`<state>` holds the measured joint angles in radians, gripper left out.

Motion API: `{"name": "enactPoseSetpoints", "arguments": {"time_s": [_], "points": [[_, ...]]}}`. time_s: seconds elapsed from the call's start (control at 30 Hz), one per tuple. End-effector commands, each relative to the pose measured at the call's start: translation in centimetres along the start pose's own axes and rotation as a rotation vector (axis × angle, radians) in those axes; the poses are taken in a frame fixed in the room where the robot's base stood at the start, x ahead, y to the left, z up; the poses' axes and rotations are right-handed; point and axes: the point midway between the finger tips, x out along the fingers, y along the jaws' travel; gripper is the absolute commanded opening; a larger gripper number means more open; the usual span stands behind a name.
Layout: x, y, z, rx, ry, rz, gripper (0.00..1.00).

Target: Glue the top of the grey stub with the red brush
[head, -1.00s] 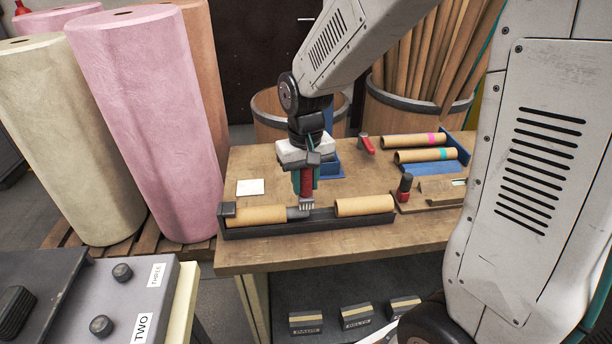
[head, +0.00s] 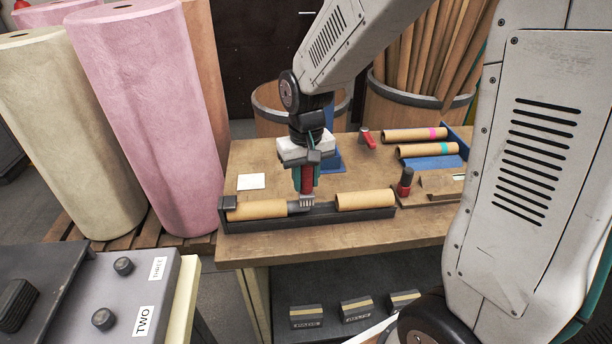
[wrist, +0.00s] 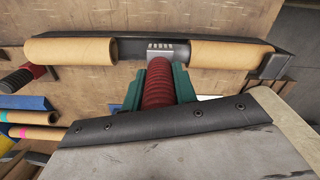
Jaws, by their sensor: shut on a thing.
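My gripper (head: 305,170) is shut on the red brush (head: 307,180), which points down over the black cradle (head: 310,221). The grey stub (head: 294,207) lies in the gap between the left cardboard tube (head: 257,210) and the right tube (head: 364,200). The bristles are at the stub, near its right end in the head view. I cannot tell whether they touch it. The stub is partly hidden by the brush.
A white card (head: 251,181) lies left on the workbench (head: 300,251). Tall felt rolls (head: 150,110) stand left.

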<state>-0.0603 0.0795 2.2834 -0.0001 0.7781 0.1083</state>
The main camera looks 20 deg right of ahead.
Motion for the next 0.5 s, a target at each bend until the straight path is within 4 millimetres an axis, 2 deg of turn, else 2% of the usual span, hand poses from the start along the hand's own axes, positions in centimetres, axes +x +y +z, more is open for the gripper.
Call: {"name": "enactPoseSetpoints", "arguments": {"time_s": [0.33,0.5], "points": [[0.35,-0.07,-0.02,0.0,-0.001,0.0,0.05],[0.34,-0.78,-0.22,-0.002,-0.001,0.0,0.05]]}}
